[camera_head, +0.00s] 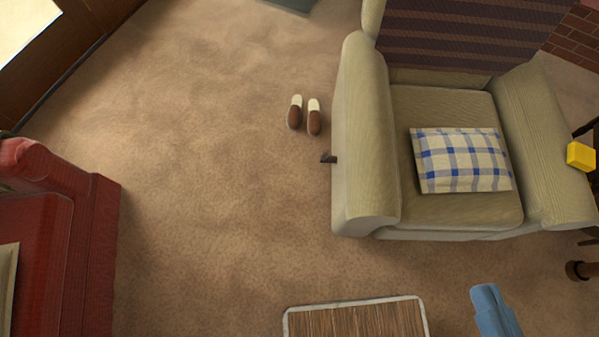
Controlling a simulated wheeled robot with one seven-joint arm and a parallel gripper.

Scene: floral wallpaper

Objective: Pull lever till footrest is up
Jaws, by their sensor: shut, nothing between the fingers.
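A beige recliner armchair (365,140) stands at the right, its seat front facing the bottom of the picture. A small dark lever (328,158) sticks out from the outer side of its left armrest, above the carpet. The footrest panel is not clearly distinguishable; the chair's front (450,234) looks flat and close to the seat, with nothing extended.
Brown slippers (305,116) lie on the carpet left of the chair. A blue-and-white checked cushion (462,160) is on the seat. A red sofa (90,240) is at the left, a wood-topped table (355,320) at the bottom, a yellow block (581,156) at the right. Carpet between sofa and chair is clear.

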